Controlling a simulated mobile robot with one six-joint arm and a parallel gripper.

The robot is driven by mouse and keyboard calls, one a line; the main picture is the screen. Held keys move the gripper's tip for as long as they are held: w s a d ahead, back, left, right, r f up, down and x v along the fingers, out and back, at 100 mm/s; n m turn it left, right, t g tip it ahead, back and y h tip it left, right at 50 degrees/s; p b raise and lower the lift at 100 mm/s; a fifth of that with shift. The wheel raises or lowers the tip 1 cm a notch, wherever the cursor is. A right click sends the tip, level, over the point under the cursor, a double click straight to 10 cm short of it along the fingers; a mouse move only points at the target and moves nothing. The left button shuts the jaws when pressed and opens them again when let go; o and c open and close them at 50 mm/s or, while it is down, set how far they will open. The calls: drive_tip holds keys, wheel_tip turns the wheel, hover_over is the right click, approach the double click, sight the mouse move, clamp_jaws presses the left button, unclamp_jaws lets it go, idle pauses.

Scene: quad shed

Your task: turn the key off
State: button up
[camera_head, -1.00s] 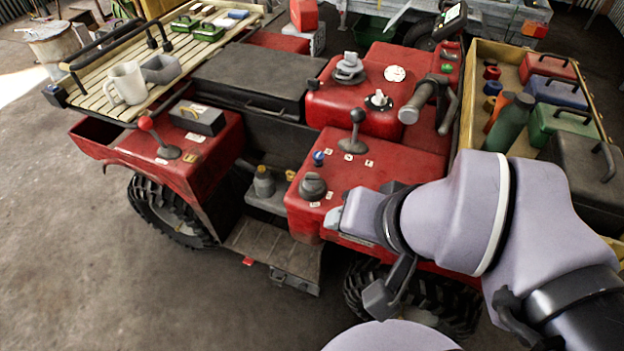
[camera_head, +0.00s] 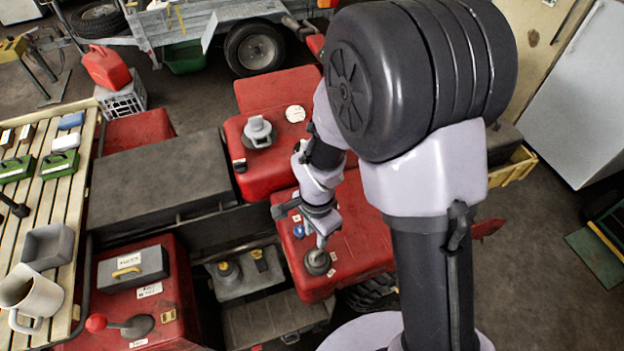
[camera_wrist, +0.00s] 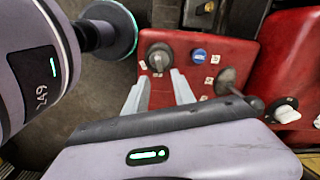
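A dark round switch (camera_head: 318,261) with a raised grip sits at the front corner of the red panel (camera_head: 352,236); it looks like the key switch, but I cannot make out its label or its setting. It also shows in the wrist view (camera_wrist: 159,57), with small white stickers around it. My gripper (camera_wrist: 159,76) is open, its two pale fingers apart and pointing at the switch.
In the wrist view, a blue button (camera_wrist: 199,55) and a dark lever (camera_wrist: 230,82) stand beside the switch, and a white-topped knob (camera_wrist: 287,110) lies farther right. A grey filler cap (camera_head: 258,131) rises behind. A slatted rack (camera_head: 75,200) with a mug (camera_head: 33,296) is at left.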

sight(318, 253)
drive_tip(key=shift+d+f+b, duration=0.35)
drive_tip(key=shift+f+b, duration=0.15)
drive_tip(key=shift+f, duration=0.2)
wheel_tip(318, 253, down, 10)
drive_tip(key=b, duration=0.8)
drive_tip(key=shift+a+r, duration=0.1)
drive_tip(key=shift+r, duration=0.1)
clamp_jaws()
